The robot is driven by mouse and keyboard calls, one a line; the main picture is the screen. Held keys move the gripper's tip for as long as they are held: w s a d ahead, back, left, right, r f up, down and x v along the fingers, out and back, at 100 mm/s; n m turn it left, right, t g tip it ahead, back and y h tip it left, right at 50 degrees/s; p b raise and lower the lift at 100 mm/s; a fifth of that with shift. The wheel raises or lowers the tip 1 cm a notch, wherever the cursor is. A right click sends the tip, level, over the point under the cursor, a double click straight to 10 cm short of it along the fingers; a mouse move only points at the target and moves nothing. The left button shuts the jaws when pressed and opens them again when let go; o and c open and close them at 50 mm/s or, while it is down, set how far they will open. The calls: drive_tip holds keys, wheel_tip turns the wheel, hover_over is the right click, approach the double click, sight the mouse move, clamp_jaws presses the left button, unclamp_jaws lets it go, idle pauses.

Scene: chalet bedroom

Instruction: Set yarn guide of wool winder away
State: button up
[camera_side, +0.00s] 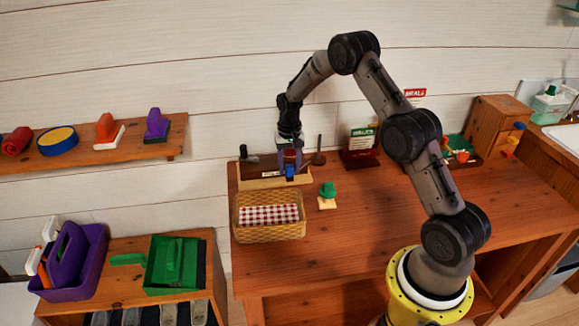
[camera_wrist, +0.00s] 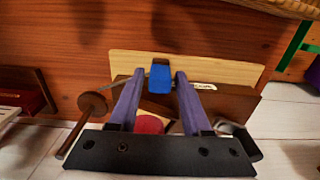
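The wool winder has a pale wooden base (camera_side: 262,184) with a dark brown body (camera_wrist: 232,102), at the table's back left. A blue block (camera_wrist: 160,76), apparently the yarn guide, stands at the winder's front edge; it also shows in the side view (camera_side: 290,171). My gripper (camera_wrist: 159,73) points down over the winder. Its purple fingers are open on either side of the blue block, with a visible gap at each side. A wooden disc on a rod (camera_wrist: 93,103) is at the left in the wrist view. A red round part (camera_wrist: 150,125) is partly hidden by my gripper.
A wicker basket (camera_side: 268,231) with a checked cloth stands just in front of the winder. A green piece on a pale block (camera_side: 327,203) is right of the basket. A sign stand (camera_side: 360,158) is behind. The table's middle is clear.

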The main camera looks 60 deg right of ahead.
clamp_jaws()
idle(1.1)
